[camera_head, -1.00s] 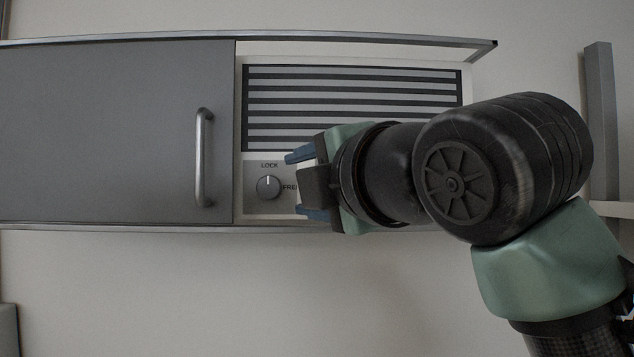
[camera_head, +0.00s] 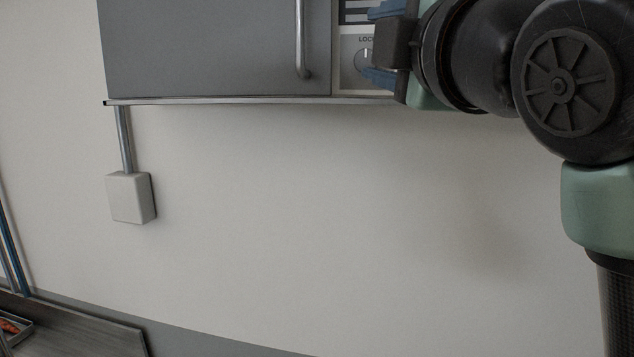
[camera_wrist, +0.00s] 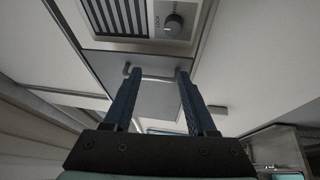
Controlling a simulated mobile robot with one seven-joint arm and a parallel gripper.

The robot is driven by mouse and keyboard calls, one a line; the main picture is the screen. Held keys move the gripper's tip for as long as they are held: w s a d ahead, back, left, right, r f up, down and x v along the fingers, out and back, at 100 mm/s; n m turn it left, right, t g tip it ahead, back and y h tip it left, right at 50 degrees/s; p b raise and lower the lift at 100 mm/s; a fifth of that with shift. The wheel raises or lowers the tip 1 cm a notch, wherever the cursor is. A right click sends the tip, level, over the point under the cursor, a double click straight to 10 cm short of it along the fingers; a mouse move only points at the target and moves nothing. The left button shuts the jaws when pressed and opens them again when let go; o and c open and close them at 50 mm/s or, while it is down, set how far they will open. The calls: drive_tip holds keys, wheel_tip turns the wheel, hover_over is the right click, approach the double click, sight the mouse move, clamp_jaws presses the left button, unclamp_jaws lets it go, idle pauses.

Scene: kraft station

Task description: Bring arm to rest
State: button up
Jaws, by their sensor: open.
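My gripper (camera_head: 383,47) is open and empty in the head view, at the upper right, with its blue fingers pointing left toward the lock knob (camera_head: 364,59). The fingers partly cover the knob and its panel. In the wrist view, the two blue fingers (camera_wrist: 153,85) stand apart with nothing between them. The round knob with its LOCK label also shows there (camera_wrist: 173,22), above and beyond the fingertips. I cannot tell how far the fingertips are from the panel.
A grey cabinet door (camera_head: 210,45) with a vertical bar handle (camera_head: 302,40) is left of the knob. A white wall box (camera_head: 130,197) hangs below on a conduit. A wooden surface (camera_head: 80,330) with a tray (camera_head: 12,328) is at lower left. The wall below the cabinet is bare.

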drive_tip(key=s+a+f+m+t+h+b, duration=0.1)
drive_tip(key=s+a+f+m+t+b, duration=0.2)
drive_tip(key=s+m, duration=0.4)
drive_tip(key=s+a+f+m+t+h+b, duration=0.2)
drive_tip(key=s+a+f+m+t+b, duration=0.2)
drive_tip(key=s+f+m, duration=0.3)
drive_tip(key=m+t, duration=0.1)
drive_tip(key=m, duration=0.4)
drive_tip(key=shift+a+f+m, duration=0.2)
drive_tip(key=shift+a+m, duration=0.1)
drive_tip(key=shift+a, duration=0.1)
